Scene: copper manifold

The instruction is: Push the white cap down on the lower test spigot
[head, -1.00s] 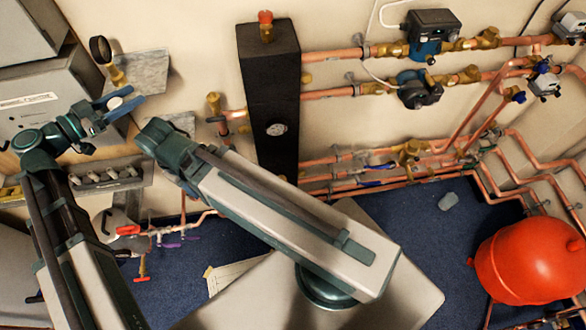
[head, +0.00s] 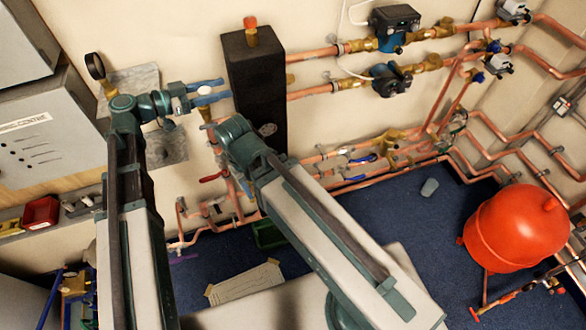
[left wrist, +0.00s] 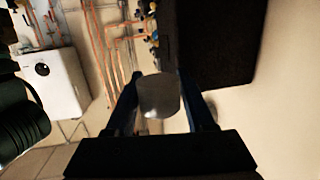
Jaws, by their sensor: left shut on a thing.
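In the head view the gripper is raised at the left edge of the tall black box (head: 256,85), apart from the wall. A brass fitting (head: 206,112) shows just below the fingers. I cannot tell which fitting is the lower test spigot; my arms hide part of the pipework. My right arm comes in from below, but its gripper is not in view.
A metal plate (head: 128,80) with a round gauge (head: 95,66) is at the upper left. Copper pipes (head: 315,91) and pumps (head: 391,84) run along the wall to the right. A red tank (head: 515,243) stands on the blue floor (head: 375,215), beside some clear floor.

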